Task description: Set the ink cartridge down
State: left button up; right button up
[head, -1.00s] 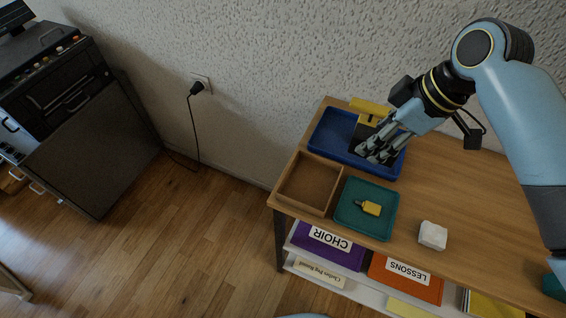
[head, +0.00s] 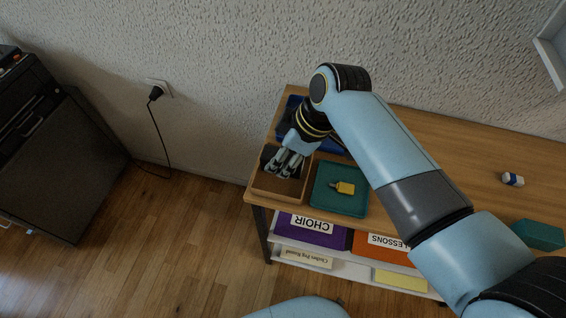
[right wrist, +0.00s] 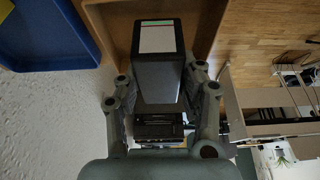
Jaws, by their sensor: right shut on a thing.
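The ink cartridge is a black block with a white and green label, clear in the right wrist view (right wrist: 157,75). My right gripper (head: 287,164) is shut on it, with fingers on both sides of the block. In the head view the gripper points down over the open brown wooden tray (head: 279,190) at the table's left end. The cartridge shows there only as a dark shape by the fingers. I cannot tell whether it touches the tray floor. My left gripper is not in view.
A teal tray (head: 325,206) with a yellow bottle-like item (head: 345,187) lies right of the wooden tray. A blue tray (head: 291,103) is behind, partly hidden by my arm. An eraser (head: 512,179) and a teal box (head: 538,235) lie far right.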

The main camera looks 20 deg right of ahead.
jog(key=shift+d+f, duration=0.1)
jog(key=shift+f, duration=1.45)
jog(key=o, duration=1.1)
jog(key=shift+f, duration=0.1)
jog(key=shift+o, duration=0.2)
jog(key=p+v, duration=0.1)
jog(key=v, duration=1.1)
